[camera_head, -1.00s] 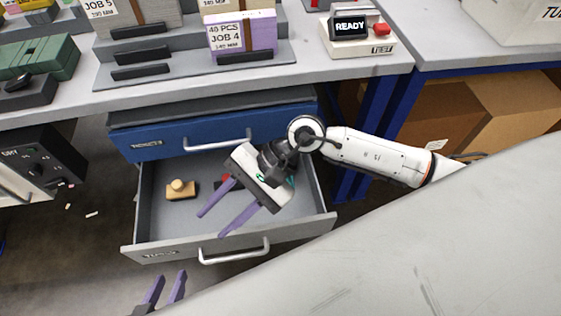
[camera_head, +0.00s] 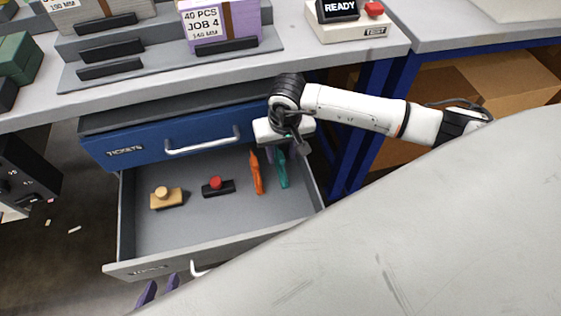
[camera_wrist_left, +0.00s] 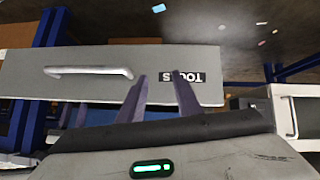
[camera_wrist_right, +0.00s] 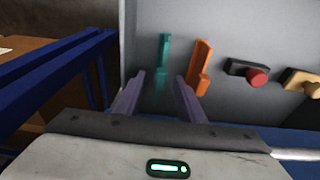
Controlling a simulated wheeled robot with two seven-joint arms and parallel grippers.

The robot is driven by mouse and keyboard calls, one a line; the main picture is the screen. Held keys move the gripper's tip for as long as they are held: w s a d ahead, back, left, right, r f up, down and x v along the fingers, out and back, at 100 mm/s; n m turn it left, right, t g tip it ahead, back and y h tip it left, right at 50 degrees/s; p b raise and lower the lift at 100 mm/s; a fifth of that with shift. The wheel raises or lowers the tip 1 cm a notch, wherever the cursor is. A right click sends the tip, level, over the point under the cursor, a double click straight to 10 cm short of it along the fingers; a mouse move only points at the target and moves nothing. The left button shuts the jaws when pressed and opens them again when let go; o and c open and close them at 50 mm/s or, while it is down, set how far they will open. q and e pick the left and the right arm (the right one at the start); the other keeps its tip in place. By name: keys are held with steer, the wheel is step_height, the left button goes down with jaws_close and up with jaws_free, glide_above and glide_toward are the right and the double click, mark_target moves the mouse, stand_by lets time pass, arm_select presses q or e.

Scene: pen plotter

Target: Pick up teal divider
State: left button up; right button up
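The teal divider (camera_head: 282,168) lies in the open grey drawer at its right end, beside an orange tool (camera_head: 256,172). In the right wrist view the teal divider (camera_wrist_right: 162,62) is just beyond and between the fingertips of my right gripper (camera_wrist_right: 160,84). That gripper is open and empty. In the head view my right gripper (camera_head: 272,146) is over the back right of the drawer, its fingers partly hidden. My left gripper (camera_head: 160,287) is low at the front of the drawer. Its purple fingers (camera_wrist_left: 160,80) are apart and empty, facing the drawer front labelled TOOLS.
The drawer (camera_head: 215,243) also holds a wooden block tool (camera_head: 167,199) and a black tool with a red knob (camera_head: 217,187). The blue drawer front (camera_head: 175,140) is above it. A blue table leg (camera_head: 360,130) stands to the right.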

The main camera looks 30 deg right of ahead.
mark_target(281, 155)
steer(key=shift+w+f, duration=0.2)
steer(key=shift+f, duration=0.6)
steer(key=shift+w+f, duration=0.2)
steer(key=shift+f, duration=0.55)
steer(key=shift+c, duration=0.4)
jaws_close()
